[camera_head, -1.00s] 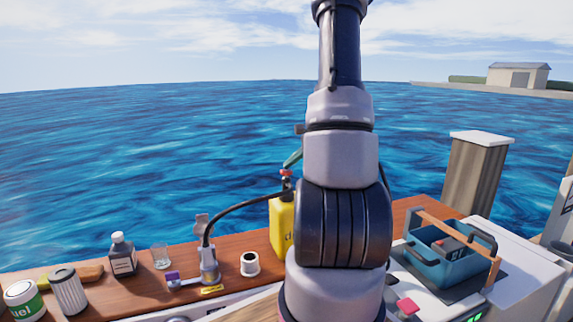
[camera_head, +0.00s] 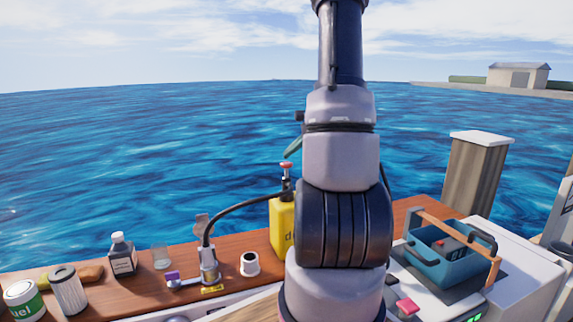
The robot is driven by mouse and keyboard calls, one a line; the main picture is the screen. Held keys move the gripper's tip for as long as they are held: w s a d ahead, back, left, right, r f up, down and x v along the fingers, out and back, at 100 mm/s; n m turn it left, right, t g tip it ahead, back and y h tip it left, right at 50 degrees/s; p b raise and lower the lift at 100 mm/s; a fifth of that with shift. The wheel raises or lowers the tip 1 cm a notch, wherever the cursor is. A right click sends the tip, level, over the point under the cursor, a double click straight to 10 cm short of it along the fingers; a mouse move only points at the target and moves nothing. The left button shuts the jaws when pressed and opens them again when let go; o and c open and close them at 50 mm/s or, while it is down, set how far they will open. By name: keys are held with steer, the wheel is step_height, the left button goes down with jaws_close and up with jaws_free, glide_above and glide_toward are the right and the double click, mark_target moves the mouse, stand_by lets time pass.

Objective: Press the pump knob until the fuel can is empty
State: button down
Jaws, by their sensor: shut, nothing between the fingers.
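The yellow fuel can (camera_head: 282,228) stands on the wooden deck edge, its right side hidden behind my arm. A hand pump with a red knob (camera_head: 286,165) sits on top of it, its stem raised. A black hose (camera_head: 240,207) runs from the pump to a metal fitting (camera_head: 209,266) on the left. My gripper (camera_head: 292,149) shows only as a teal tip beside my arm, just above the knob and apart from it. It is shut and empty. The fuel level inside the can cannot be seen.
Left on the deck are a dark bottle (camera_head: 122,255), a glass (camera_head: 160,256), a ribbed filter (camera_head: 68,291) and a green-white can (camera_head: 23,300). A white cup-like part (camera_head: 249,263) sits near the fuel can. A blue toolbox (camera_head: 445,263) stands right of my arm.

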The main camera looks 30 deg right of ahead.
mark_target(290, 163)
steer(key=shift+r, duration=0.1)
steer(key=shift+r, duration=2.45)
steer(key=s+a+r+n+g, duration=0.1)
steer(key=s+a+r+n, duration=0.15)
steer(key=a, duration=0.25)
steer(key=s+a+r+n, duration=0.1)
steer(key=a+r+n, duration=0.1)
steer(key=a+r, duration=0.3)
steer(key=s+a+r+n+h, duration=0.1)
steer(key=s+a+r+n, duration=0.1)
steer(key=s+a+n, duration=0.4)
steer(key=s+a+r+n+h, duration=0.1)
steer(key=s+a+r+n, duration=0.2)
steer(key=s+a+n, duration=0.3)
steer(key=s+a, duration=0.2)
steer(key=s, duration=0.3)
steer(key=shift+s+a+r+h, duration=0.15)
steer(key=shift+s+a+h, duration=0.1)
steer(key=shift+a+h, duration=0.05)
